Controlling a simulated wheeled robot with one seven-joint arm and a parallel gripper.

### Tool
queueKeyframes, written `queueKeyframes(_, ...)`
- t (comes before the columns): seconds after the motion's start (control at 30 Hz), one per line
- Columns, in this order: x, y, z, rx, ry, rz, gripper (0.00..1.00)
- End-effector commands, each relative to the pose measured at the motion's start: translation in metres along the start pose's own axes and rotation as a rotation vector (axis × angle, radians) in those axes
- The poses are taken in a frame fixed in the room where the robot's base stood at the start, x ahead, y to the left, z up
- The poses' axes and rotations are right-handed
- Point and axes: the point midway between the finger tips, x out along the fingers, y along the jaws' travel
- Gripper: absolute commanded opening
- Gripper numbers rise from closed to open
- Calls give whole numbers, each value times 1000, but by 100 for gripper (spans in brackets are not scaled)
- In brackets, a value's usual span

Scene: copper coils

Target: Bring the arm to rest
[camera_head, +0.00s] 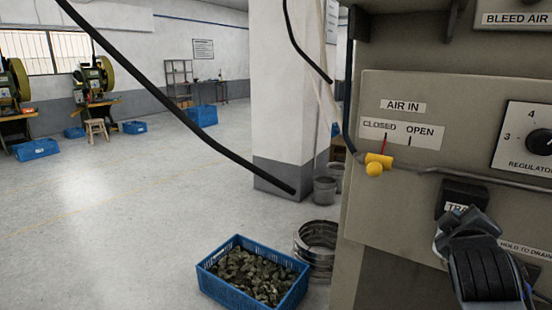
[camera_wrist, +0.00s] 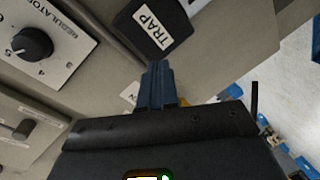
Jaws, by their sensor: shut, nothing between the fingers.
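My gripper (camera_head: 462,216) is at the lower right of the head view, in front of the grey panel (camera_head: 400,215) and just below the black trap block (camera_head: 466,194). In the wrist view the gripper's fingers (camera_wrist: 158,70) are together, with nothing between them. Their tips point at the panel close to the block labelled TRAP (camera_wrist: 155,30). I cannot tell whether they touch it. My wrist hides part of the HOLD TO DRAIN label (camera_head: 525,249).
A regulator knob (camera_head: 540,142) is at the right. A blue crate of dark pieces (camera_head: 213,291) stands on the floor beside metal rings (camera_head: 316,240). The floor to the left is largely clear.

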Motion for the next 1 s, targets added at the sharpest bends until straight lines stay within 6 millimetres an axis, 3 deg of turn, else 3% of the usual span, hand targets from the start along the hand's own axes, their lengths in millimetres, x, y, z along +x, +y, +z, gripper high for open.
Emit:
queueKeyframes(0.03,-13,-23,11,12,18,-25,0)
queueKeyframes(0.2,-59,-80,40,83,87,-95,0)
queueKeyframes(0.5,-158,-151,88,242,180,-227,0)
queueKeyframes(0.77,-253,-179,125,405,226,-338,0)
queueKeyframes(1.0,-339,-178,153,572,239,-430,0)
